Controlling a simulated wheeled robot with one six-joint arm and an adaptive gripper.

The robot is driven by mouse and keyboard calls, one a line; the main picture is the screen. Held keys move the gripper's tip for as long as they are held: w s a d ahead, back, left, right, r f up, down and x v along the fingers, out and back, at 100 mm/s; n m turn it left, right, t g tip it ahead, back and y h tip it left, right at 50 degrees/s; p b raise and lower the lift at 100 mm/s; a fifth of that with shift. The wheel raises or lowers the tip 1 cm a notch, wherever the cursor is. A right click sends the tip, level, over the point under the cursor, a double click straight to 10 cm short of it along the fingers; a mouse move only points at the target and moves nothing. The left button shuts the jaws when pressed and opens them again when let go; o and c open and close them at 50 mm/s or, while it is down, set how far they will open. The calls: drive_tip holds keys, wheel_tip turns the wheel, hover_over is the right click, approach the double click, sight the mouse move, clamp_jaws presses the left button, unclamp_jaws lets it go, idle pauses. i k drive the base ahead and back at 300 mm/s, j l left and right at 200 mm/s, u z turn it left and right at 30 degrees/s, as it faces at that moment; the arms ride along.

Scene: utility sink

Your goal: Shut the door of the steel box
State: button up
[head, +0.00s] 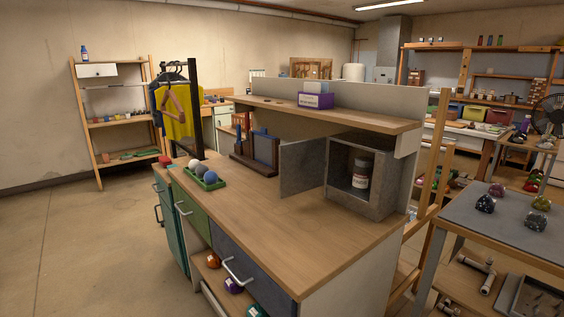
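The steel box (385,203) stands on the right part of the wooden counter, under a raised shelf. Its grey door (303,165) is swung wide open to the left, hinged at the box's left edge. A white jar with a dark reddish lid (361,173) stands inside the box, near the opening. My gripper is not in view, nor is any of my arm.
The counter top (290,225) in front of the box and door is bare. A green tray of balls (207,177) and a dark rack (255,152) stand left of the door. A grey table with stones (510,232) stands at the right.

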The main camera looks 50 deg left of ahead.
sight(301, 163)
drive_tip(key=k+j, duration=0.1)
drive_tip(key=j, duration=1.75)
drive_tip(key=k+j, duration=0.15)
drive_tip(key=j, duration=0.75)
drive_tip(key=k+j, duration=0.1)
drive_tip(key=j, duration=1.75)
drive_tip(key=i+j, duration=0.1)
drive_tip(key=j, duration=0.2)
